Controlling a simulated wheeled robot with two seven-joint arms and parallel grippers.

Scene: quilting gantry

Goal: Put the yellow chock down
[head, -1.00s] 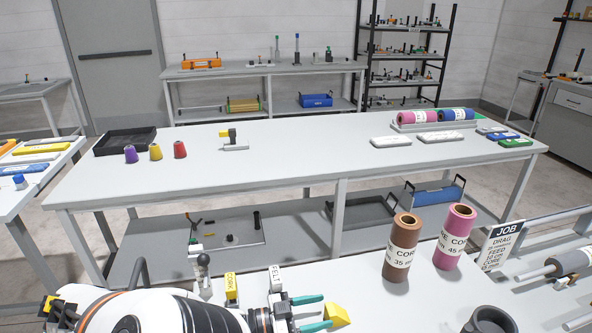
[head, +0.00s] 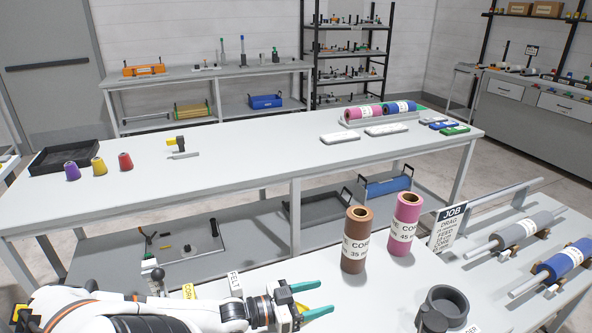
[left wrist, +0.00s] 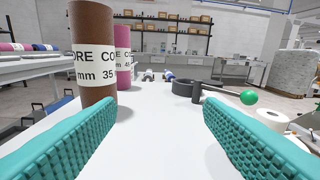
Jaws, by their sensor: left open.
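My right gripper is not in view.
A brown core roll (head: 357,240) and a pink core roll (head: 404,225) stand upright beyond the gripper. A dark grey ring holder (head: 446,305) is to the right, near a JOB sign (head: 447,228). CORK (head: 189,291) and FELT (head: 235,285) labels sit behind the arm.

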